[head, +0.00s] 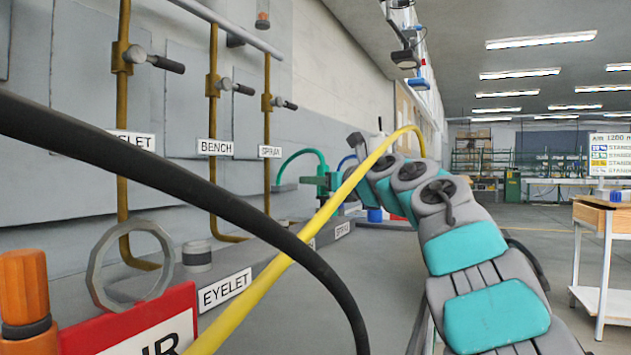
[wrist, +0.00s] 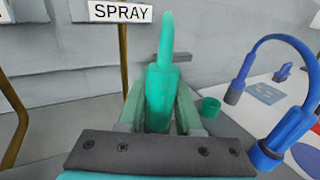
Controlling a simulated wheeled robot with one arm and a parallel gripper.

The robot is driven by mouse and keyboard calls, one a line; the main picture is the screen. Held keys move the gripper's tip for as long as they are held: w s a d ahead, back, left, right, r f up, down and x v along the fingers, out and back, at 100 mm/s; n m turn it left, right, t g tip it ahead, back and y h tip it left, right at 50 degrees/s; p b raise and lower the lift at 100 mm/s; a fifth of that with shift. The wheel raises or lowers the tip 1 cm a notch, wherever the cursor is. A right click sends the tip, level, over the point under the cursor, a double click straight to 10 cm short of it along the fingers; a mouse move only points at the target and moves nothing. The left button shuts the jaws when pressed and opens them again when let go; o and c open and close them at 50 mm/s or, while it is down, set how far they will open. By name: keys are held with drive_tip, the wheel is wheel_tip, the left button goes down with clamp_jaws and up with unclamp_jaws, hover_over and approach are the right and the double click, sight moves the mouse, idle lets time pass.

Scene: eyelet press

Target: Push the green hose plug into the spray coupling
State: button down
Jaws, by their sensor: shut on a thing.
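The green hose plug (wrist: 158,95) stands upright between the fingers of my gripper (wrist: 160,112) in the wrist view, with its green hose rising from the top. My gripper (head: 333,184) is shut on it. In the head view the green hose (head: 303,153) arches left from my gripper, at the far end of the bench. A SPRAY label (head: 342,229) is on the bench front below that area. I cannot make out the spray coupling; the plug's lower end is hidden by my gripper, so I cannot tell whether they touch.
A blue plug (wrist: 285,138) with a curved blue hose and a small green cup (wrist: 210,106) are right of my gripper. A yellow hose (head: 290,255) and black hose (head: 215,195) cross the head view. A grey ring (head: 130,267) stands near the EYELET label (head: 225,289).

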drive_tip(key=shift+f+b, duration=0.8)
drive_tip(key=shift+f, duration=0.15)
drive_tip(key=c, duration=0.5)
unclamp_jaws()
drive_tip(key=shift+r, duration=0.2)
drive_tip(key=shift+r+p, duration=2.35)
drive_tip(key=shift+p, duration=0.2)
drive_tip(key=shift+r, duration=0.1)
